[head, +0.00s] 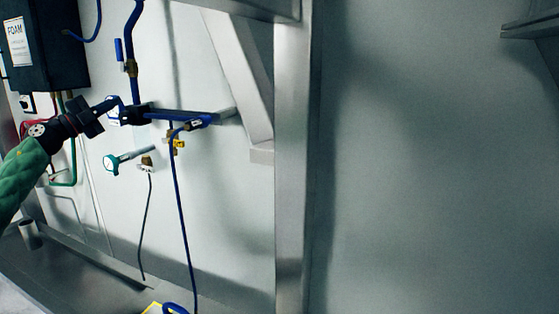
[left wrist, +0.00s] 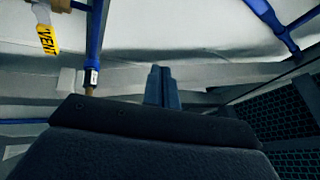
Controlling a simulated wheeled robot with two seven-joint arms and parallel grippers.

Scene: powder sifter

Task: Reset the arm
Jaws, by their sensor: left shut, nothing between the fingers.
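My left arm comes in from the left in the head view with a green sleeve. My left gripper (head: 112,102) is dark and shut, with nothing between its fingers. In the head view it overlaps the left end of the blue pipework, and I cannot tell whether it touches it. In the left wrist view the shut fingertips (left wrist: 162,72) point up the picture, with a pale surface behind them. My right gripper is not in view.
A blue horizontal bar (head: 190,116) runs from the wall fittings, with a blue hose (head: 180,215) hanging down. A teal-faced gauge (head: 111,164) sits below. A dark box (head: 45,45) hangs upper left.

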